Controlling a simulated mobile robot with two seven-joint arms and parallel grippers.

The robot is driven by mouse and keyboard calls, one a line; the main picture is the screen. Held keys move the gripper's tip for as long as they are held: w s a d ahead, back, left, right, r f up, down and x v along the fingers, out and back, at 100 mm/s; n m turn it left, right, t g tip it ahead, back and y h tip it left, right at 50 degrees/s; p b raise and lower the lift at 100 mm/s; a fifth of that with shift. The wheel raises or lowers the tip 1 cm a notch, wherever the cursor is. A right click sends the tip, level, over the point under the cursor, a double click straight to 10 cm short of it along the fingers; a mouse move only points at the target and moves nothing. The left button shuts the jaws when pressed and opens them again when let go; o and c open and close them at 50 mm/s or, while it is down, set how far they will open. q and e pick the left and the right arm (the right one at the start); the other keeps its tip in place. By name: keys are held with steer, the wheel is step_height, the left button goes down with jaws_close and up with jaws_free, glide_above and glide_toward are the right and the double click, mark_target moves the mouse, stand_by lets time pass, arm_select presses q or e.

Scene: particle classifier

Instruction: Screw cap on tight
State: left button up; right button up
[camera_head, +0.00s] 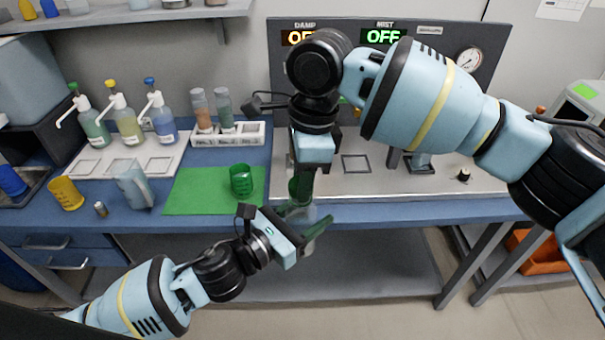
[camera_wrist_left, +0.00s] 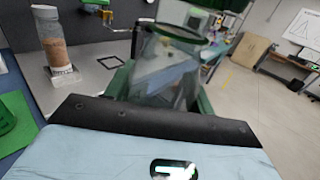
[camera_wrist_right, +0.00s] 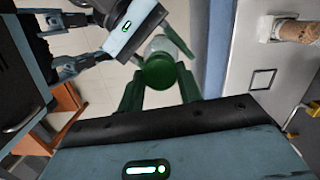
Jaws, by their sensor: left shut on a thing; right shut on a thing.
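A clear jar (camera_head: 302,215) is held over the bench's front edge by my left gripper (camera_head: 308,222). The left wrist view shows the clear jar (camera_wrist_left: 165,70) between the green fingers. My right gripper (camera_head: 301,182) reaches down from above and is shut on a green cap (camera_head: 299,191). The right wrist view shows the round cap (camera_wrist_right: 158,72) between the fingertips, with the jar's clear wall beyond it. The cap sits at the jar's top, in line with it. I cannot tell how far it is screwed on.
A green cup (camera_head: 241,182) stands on a green mat (camera_head: 190,200). Pump bottles (camera_head: 122,122), filled jars in a white rack (camera_head: 228,139), a yellow cup (camera_head: 65,192) and a blue cup (camera_head: 11,180) stand around it. A machine panel (camera_head: 490,50) stands behind. Open space lies before the bench.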

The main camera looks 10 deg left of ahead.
steer(key=shift+f, duration=0.45)
steer(key=shift+m, duration=1.6)
steer(key=o, duration=1)
steer(key=shift+c, duration=0.2)
